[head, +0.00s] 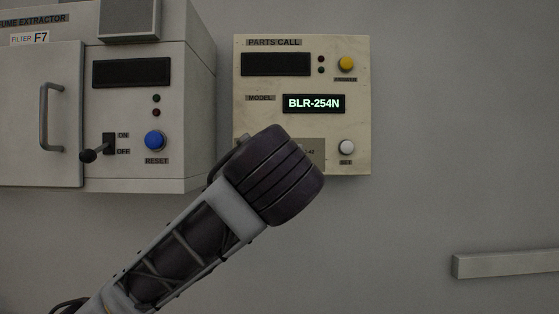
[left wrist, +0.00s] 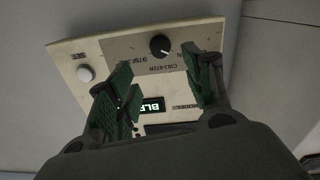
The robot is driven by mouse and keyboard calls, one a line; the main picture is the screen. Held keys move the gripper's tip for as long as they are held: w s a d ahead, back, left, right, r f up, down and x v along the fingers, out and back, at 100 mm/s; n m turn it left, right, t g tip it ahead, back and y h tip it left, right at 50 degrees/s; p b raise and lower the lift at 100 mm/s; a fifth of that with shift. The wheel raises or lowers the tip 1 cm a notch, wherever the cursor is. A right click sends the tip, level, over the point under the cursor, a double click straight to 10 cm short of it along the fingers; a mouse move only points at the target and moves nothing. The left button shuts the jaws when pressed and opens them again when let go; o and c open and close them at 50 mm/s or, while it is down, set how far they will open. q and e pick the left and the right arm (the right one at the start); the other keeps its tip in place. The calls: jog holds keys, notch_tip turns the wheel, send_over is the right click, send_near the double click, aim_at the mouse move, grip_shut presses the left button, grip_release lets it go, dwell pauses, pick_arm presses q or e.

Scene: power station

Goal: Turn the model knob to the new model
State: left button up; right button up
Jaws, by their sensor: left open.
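The cream Parts Call panel (head: 303,78) hangs on the wall, and its green model display (head: 314,104) reads BLR-254N. My left arm covers the panel's lower left in the head view, hiding the model knob. The left wrist view shows the panel upside down. There the black round knob (left wrist: 160,45) with a white mark sits on a grey plate with model labels, one reading about CWJ-872R. My left gripper (left wrist: 157,60) is open, its green-padded fingers spread to either side below the knob in the picture. I cannot tell whether they touch it. My right gripper is not in view.
The fume extractor (head: 190,110) stands out at the panel's left, with a black lever (head: 98,149) and blue reset button (head: 155,140). A white set button (head: 346,147) and yellow button (head: 346,63) are on the panel's right. Bare wall lies further right, above a ledge (head: 505,264).

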pick_arm(q)
jog(key=w+p, duration=0.3)
jog(key=w, duration=0.8)
jog(key=c, duration=1.1)
jog(key=shift+o, duration=0.2)
